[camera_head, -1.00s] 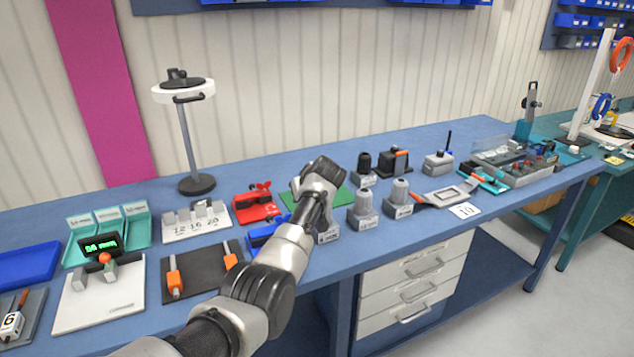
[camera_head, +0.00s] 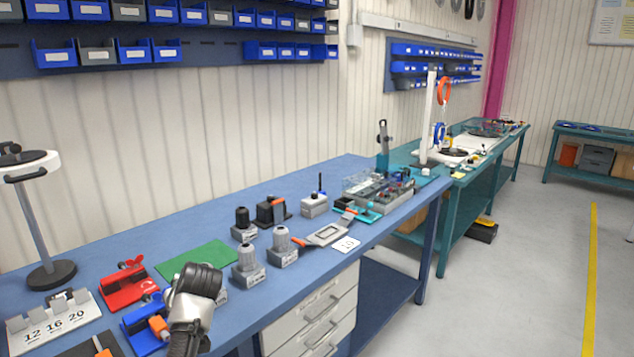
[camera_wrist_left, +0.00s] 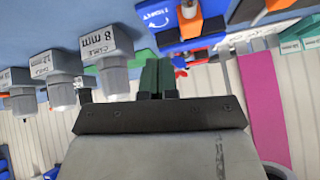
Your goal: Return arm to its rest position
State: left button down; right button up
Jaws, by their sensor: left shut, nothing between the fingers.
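My left arm (camera_head: 192,312) comes up from the bottom of the head view, in front of the green mat's near edge. Its gripper's fingers cannot be made out there. In the left wrist view, which looks upside down, my left gripper (camera_wrist_left: 158,78) has its two dark green fingers together with nothing between them. Its fingertips are close to a blue tool block (camera_wrist_left: 185,40) in the picture. I cannot tell how far above the bench it is. My right gripper is in neither view.
The blue workbench (camera_head: 310,268) holds a green mat (camera_head: 192,260), a red clamp block (camera_head: 127,287), a blue block (camera_head: 143,322) and several grey labelled holders (camera_head: 247,268). A round lamp (camera_head: 50,270) stands at left. Open floor (camera_head: 510,280) lies to the right.

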pick_arm(q)
jog(key=s+d+f+m+h, duration=0.25)
jog(key=s+f, duration=0.35)
jog(key=s, duration=0.5)
jog(key=s+d+f+m+h, duration=0.1)
jog(key=s+d+f+m, duration=0.15)
jog(key=s+f, duration=0.6)
jog(key=s+d+r+m+g+h, duration=0.1)
jog(key=s+d+m, duration=0.15)
jog(key=s, duration=0.85)
jog(key=s+d+r+m+g+h, duration=0.1)
jog(key=s+d+r+m+h, duration=0.15)
jog(key=s, duration=0.75)
notch_tip(320, 180, down, 25)
jog(key=g, duration=0.1)
jog(key=s+a+f+g, duration=0.1)
jog(key=s+a+f, duration=0.1)
jog(key=s+f, duration=1.5)
jog(key=shift+a+f+y, duration=0.2)
jog(key=shift+a+y, duration=0.05)
jog(key=shift+y, duration=0.15)
